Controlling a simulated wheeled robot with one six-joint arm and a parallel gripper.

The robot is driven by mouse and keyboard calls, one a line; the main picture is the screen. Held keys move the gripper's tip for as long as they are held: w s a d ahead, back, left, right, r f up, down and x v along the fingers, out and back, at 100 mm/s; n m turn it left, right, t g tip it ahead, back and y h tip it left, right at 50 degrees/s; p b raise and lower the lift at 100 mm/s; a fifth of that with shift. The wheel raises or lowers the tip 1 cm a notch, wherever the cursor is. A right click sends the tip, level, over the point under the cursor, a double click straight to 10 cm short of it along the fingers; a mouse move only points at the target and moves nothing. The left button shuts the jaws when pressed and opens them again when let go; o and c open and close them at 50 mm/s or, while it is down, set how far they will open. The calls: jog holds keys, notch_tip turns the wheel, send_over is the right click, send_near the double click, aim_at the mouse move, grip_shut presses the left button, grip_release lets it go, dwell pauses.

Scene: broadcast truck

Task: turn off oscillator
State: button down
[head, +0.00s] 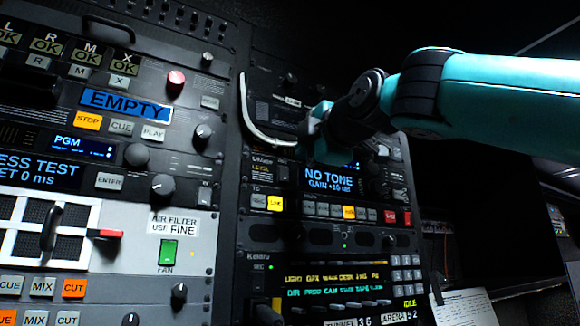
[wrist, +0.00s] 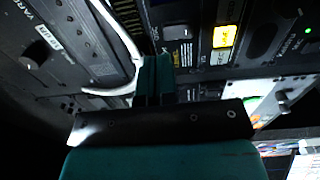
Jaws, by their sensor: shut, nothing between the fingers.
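No label reading "oscillator" is legible to me. A rack unit with a blue display (head: 330,178) reading "NO TONE, GAIN +10 dB" sits in the middle rack in the head view. Below it runs a row of buttons with a lit yellow one (head: 349,212) and a red one (head: 390,217); another lit yellow button (head: 275,203) is at the left. My gripper (head: 312,126) is shut and empty just above the display, in front of the rack. In the wrist view my gripper (wrist: 154,75) points at the panels, with a lit yellow button (wrist: 223,37) to its right.
A white curved bar (head: 250,118) stands out from the rack just left of my gripper; it also crosses the wrist view (wrist: 118,32). A dark screen (head: 480,215) is at the right.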

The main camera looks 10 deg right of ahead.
jog(key=b+v, duration=0.2)
jog(key=v, duration=0.6)
jog(key=shift+s+r, duration=0.1)
jog(key=shift+r, duration=0.05)
notch_tip(320, 180, down, 35)
jog(key=s+m+g+h, duration=0.1)
jog(key=m+g+h, duration=0.1)
jog(key=m+g, duration=0.7)
jog(key=s+d+f+m+g, duration=0.2)
jog(key=s+f+m+g, duration=0.1)
jog(key=s+f, duration=0.5)
jog(key=s+d+f+m+g, duration=0.2)
jog(key=s+f+g, duration=0.3)
jog(key=s+f, duration=0.3)
notch_tip(320, 180, down, 3)
jog(key=shift+s+f+m+h, duration=0.15)
jog(key=shift+s+m+h, duration=0.15)
jog(key=shift+m, duration=0.4)
jog(key=c, duration=1.8)
grip_release()
